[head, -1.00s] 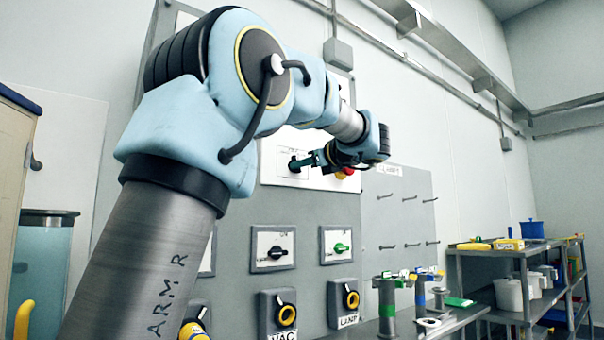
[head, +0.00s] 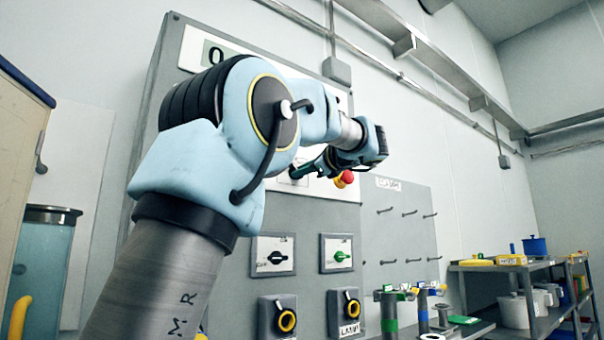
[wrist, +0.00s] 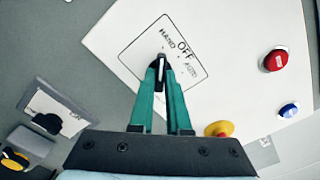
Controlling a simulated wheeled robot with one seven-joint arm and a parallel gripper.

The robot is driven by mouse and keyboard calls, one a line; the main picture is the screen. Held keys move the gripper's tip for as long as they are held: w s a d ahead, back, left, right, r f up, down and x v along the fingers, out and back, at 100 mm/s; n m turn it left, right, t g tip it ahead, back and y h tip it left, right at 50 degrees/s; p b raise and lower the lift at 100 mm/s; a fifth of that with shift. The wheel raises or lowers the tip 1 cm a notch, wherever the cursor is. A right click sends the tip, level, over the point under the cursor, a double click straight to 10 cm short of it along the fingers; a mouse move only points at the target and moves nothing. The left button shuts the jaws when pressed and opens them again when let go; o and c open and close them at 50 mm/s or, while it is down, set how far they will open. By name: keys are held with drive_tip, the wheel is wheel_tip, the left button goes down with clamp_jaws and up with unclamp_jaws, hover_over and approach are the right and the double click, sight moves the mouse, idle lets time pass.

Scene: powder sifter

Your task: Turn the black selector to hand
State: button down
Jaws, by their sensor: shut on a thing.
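The black selector (wrist: 161,62) sits on a white plate lettered HAND, OFF and AUTO. In the wrist view it lies between the teal fingertips of my gripper (wrist: 160,76), which is shut on it. The fingers hide part of the selector. In the head view my gripper (head: 300,171) is at the upper panel, and the held selector is mostly hidden there.
Close by are a red button (wrist: 276,60), a blue button (wrist: 289,110) and a red-and-yellow mushroom button (wrist: 219,129). Lower on the panel are another black selector (head: 278,257) and a green selector (head: 341,256). A shelf (head: 520,266) with containers stands at right.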

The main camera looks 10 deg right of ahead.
drive_tip(key=c, duration=0.9)
unclamp_jaws()
drive_tip(key=shift+s, duration=0.1)
drive_tip(key=b+v, duration=0.2)
drive_tip(key=v, duration=0.8)
drive_tip(key=shift+s+d, duration=0.2)
drive_tip(key=shift+s, duration=0.05)
